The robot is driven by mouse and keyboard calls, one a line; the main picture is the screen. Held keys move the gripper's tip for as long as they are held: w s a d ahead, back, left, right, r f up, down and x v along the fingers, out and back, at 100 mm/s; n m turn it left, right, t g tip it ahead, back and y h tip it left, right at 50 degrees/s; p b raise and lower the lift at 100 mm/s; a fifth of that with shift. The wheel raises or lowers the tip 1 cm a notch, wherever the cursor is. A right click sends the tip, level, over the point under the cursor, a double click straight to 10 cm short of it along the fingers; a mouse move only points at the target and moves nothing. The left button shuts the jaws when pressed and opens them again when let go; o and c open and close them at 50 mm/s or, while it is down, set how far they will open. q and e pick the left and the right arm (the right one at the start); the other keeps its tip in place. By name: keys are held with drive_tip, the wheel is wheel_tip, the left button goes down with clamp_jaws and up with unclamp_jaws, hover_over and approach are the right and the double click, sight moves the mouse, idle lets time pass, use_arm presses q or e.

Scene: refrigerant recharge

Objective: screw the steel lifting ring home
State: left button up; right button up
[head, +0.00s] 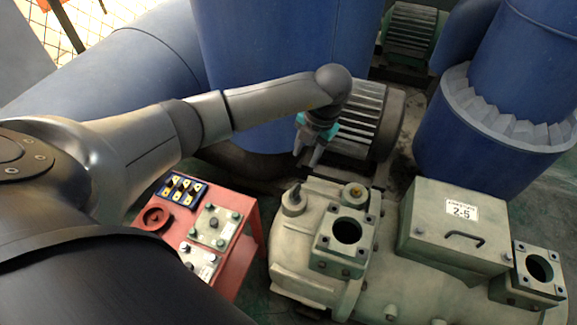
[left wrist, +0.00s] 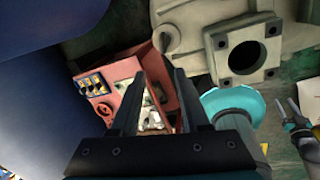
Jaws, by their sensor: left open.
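The lifting ring appears to be the small dark upright piece (head: 295,195) in a round boss at the left end of the pale green machine (head: 390,245). Its eye is too small to make out, and I cannot tell how deep it sits. The same boss seems to show in the left wrist view (left wrist: 166,38). My left gripper (head: 307,158) is open and empty, pointing down above and just behind that end of the machine. Its two fingers (left wrist: 158,72) are apart in the left wrist view.
A motor (head: 365,120) and large blue pipes (head: 285,70) stand behind. A box with a handle (head: 455,225) sits on the machine.

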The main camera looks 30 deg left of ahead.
use_arm(q)
wheel_tip(320, 180, down, 2)
drive_tip(key=b, duration=0.4)
hover_over(295, 188)
drive_tip(key=d, duration=0.1)
wheel_tip(295, 188, down, 8)
drive_tip(key=shift+a+f+b, duration=0.2)
drive_tip(key=shift+f+b, duration=0.3)
drive_tip(key=shift+f, duration=0.9)
drive_tip(key=shift+a+f+b, duration=0.2)
drive_tip(key=shift+f+b, duration=0.15)
drive_tip(key=shift+f, duration=0.6)
use_arm(e)
drive_tip(key=w+a+r, duration=0.3)
drive_tip(key=w+r, duration=0.2)
drive_tip(key=w, duration=0.1)
drive_tip(key=shift+w+a, duration=0.2)
use_arm(q)
clamp_jaws()
